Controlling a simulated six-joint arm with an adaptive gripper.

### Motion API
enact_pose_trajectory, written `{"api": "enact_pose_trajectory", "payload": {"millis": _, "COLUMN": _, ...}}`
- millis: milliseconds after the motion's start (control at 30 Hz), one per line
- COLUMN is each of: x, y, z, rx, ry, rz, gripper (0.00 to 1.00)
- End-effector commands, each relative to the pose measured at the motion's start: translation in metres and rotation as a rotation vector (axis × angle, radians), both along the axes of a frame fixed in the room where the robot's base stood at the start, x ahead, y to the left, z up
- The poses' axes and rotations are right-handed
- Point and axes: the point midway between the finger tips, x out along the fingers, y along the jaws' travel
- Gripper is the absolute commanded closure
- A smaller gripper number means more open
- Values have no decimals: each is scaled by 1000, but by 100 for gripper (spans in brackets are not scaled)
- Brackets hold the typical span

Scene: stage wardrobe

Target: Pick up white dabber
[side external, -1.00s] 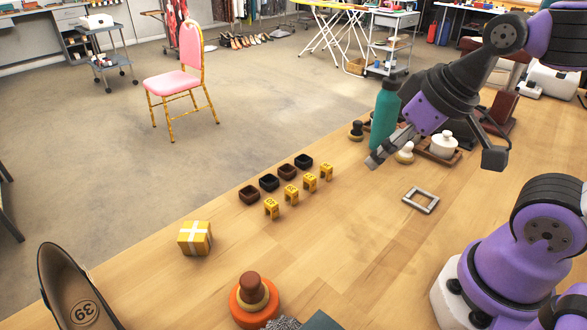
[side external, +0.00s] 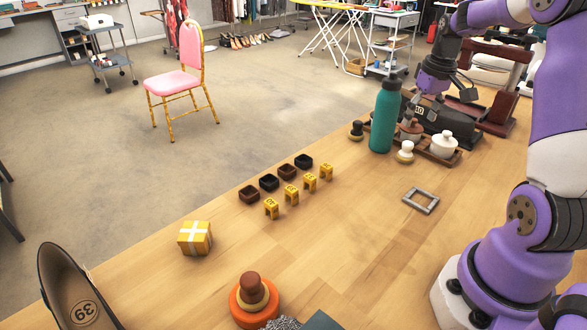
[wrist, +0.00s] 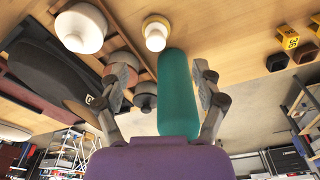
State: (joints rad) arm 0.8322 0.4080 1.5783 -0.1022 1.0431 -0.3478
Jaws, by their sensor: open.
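The white dabber (side external: 405,151) stands on the wooden table in front of the dark wooden tray, with a white knob on a pale yellowish base. In the wrist view the white dabber (wrist: 156,36) shows at the top centre, beyond my fingertips and next to the teal bottle (wrist: 177,95).
The tall teal bottle (side external: 384,118) stands just left of the dabber. A white lidded pot (side external: 445,144) and a brown pot (side external: 410,131) are on the tray. A dark dabber (side external: 356,131) stands left of the bottle. A grey frame (side external: 421,200) lies in front, with bare table around it.

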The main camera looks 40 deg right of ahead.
Motion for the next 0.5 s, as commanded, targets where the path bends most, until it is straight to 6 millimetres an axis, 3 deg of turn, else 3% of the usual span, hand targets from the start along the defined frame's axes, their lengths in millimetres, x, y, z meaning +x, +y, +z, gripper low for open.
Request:
{"api": "enact_pose_trajectory", "payload": {"millis": 200, "x": 4, "y": -2, "z": -36, "rx": 3, "ry": 3, "rz": 0, "gripper": 23}}
{"api": "enact_pose_trajectory", "payload": {"millis": 500, "x": 12, "y": -11, "z": -69, "rx": 4, "ry": 4, "rz": -1, "gripper": 23}}
